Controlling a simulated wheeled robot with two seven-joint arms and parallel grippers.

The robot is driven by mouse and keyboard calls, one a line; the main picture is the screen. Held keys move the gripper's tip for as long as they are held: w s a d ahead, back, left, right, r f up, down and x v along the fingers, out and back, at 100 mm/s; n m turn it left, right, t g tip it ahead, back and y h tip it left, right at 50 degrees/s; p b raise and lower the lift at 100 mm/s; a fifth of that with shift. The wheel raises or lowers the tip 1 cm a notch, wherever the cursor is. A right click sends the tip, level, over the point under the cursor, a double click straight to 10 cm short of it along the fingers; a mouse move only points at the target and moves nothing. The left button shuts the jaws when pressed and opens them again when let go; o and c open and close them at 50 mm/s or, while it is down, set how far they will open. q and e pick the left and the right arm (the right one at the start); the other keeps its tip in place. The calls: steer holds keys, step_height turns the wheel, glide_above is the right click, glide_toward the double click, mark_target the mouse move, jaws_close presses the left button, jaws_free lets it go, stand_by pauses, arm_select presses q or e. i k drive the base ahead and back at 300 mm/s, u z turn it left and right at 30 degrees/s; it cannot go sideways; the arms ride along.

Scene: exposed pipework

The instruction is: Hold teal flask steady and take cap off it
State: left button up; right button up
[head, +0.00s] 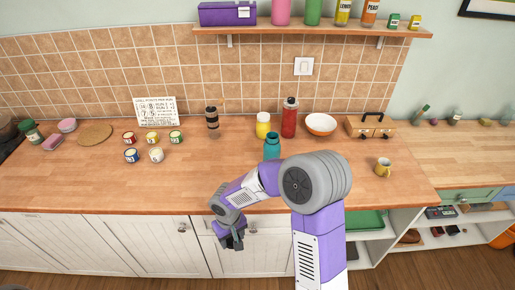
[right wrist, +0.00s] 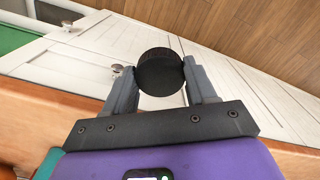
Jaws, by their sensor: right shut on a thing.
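The teal flask (head: 272,145) stands upright on the wooden counter, behind my right arm, which hides its lower part. No dark cap shows on its top. My right gripper (head: 232,240) hangs in front of the white cabinet doors, below the counter's front edge and away from the flask. In the right wrist view, the gripper (right wrist: 160,82) is shut on a round black cap (right wrist: 160,72), held between the two fingertips. A bit of teal, likely the flask, shows at that view's lower left corner. My left gripper is not in view.
A yellow bottle (head: 263,125), a red bottle (head: 289,118) and an orange-rimmed bowl (head: 320,124) stand behind the flask. A yellow mug (head: 383,167) is to the right. Several small tins stand left. The counter's front left stretch (head: 100,190) is clear.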

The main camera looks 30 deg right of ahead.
mark_target(272, 146)
steer(key=u, duration=2)
steer(key=k, duration=1.4)
steer(key=z, duration=1.95)
